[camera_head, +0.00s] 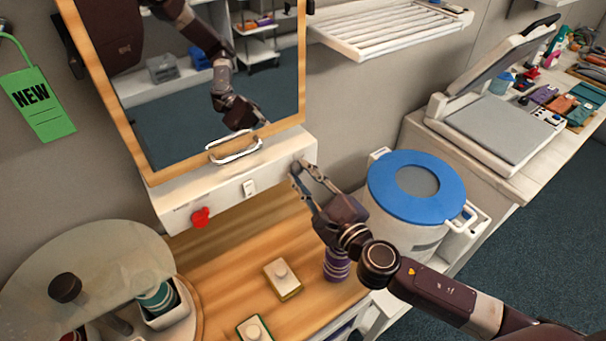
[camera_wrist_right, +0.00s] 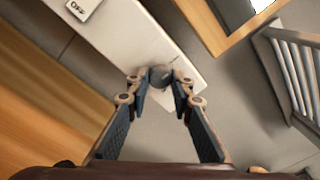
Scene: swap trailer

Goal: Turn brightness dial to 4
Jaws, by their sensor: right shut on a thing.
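A mirror with a wooden frame (camera_head: 284,130) stands over a white panel (camera_head: 176,194). The panel carries a red knob (camera_head: 200,217) and a white switch (camera_head: 249,187); the switch's OFF label (camera_wrist_right: 77,8) shows in the right wrist view. A small grey round dial (camera_wrist_right: 161,76) sits near the panel's right end. My right gripper (camera_head: 299,174) reaches the panel's right end from the right. In the right wrist view its fingertips (camera_wrist_right: 160,83) close on both sides of the dial. The dial is mostly hidden by the fingers in the head view, and no scale numbers are readable. My left gripper is not in view.
Below the panel is a wooden top (camera_head: 238,250) with small white-topped boxes (camera_head: 283,280) and a purple striped jar (camera_head: 337,265). A blue-lidded bin (camera_head: 383,199) stands right of my gripper. A round glass-lidded container (camera_head: 110,262) is at left.

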